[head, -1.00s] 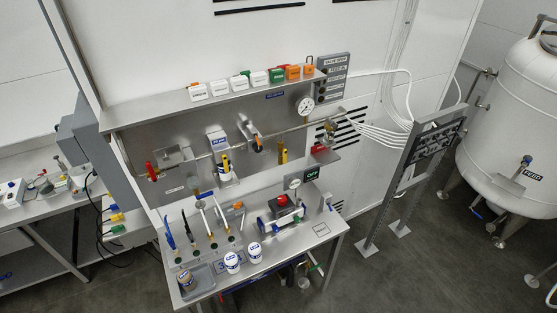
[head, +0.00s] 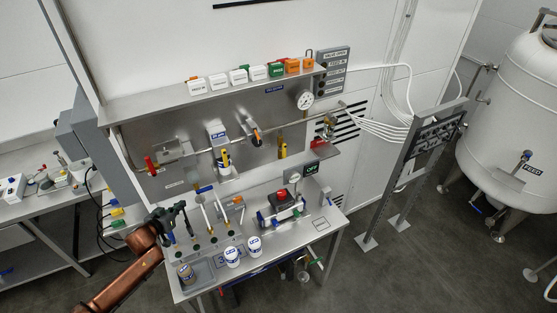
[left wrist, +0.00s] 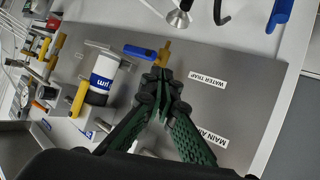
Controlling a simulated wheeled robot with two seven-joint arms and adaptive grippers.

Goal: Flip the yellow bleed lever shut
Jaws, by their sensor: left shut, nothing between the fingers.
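Two yellow levers show in the head view: one (head: 225,160) below a white block on the steel panel, and another (head: 283,150) further right by the pipe. I cannot tell which is the bleed lever. The left wrist view shows a yellow lever (left wrist: 79,98) beside a white and blue canister, and another yellow handle (left wrist: 56,46) beyond it. My left gripper (head: 182,207) is over the left end of the bench, left of and below both levers. In the left wrist view its fingertips (left wrist: 160,75) are together and empty, right of the yellow levers. My right gripper is out of view.
A blue-handled brass valve (left wrist: 140,52) is close to my left fingertips. White cups (head: 232,257) stand at the bench front. A red button unit (head: 281,198) stands on the right. A shelf (head: 130,110) with several coloured tags runs above the panel.

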